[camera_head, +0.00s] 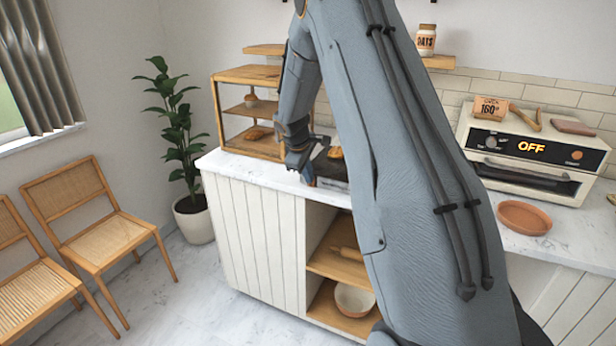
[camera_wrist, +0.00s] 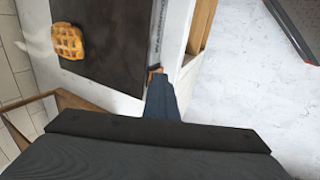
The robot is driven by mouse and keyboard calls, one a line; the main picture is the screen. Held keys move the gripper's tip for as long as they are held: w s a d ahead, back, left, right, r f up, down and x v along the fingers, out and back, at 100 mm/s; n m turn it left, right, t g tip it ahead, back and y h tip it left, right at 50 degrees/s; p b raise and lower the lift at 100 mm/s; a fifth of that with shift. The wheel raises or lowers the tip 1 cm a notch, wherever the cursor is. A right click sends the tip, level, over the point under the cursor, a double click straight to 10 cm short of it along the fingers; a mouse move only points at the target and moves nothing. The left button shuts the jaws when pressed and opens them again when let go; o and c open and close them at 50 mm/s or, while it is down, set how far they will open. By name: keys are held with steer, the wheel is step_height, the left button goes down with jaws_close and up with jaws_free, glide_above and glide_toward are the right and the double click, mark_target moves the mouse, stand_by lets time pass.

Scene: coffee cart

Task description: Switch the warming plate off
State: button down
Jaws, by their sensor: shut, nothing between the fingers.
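The warming plate (camera_wrist: 115,50) is a dark flat slab with a pale front strip carrying lettering, seen in the wrist view. In the head view it lies on the white counter (camera_head: 330,166), partly hidden by my arm. A waffle (camera_wrist: 68,41) lies on the plate. A small orange-lit part (camera_wrist: 153,72) shows at the strip's end, right by my fingertips. My gripper (camera_wrist: 161,92) is shut and empty at the plate's front edge; whether it touches the orange part I cannot tell. It also shows in the head view (camera_head: 306,172).
A wooden shelf rack (camera_head: 246,110) with baked goods stands left of my gripper. Open shelves (camera_head: 340,262) are below the counter. Floor at left is clear before the chairs (camera_head: 105,235).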

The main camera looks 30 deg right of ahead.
steer(key=shift+r+p, duration=0.35)
steer(key=shift+r, duration=0.4)
steer(key=b+v, duration=0.3)
steer(key=v, duration=0.8)
steer(key=shift+s+a, duration=0.4)
steer(key=shift+a, duration=0.1)
steer(key=shift+r, duration=0.15)
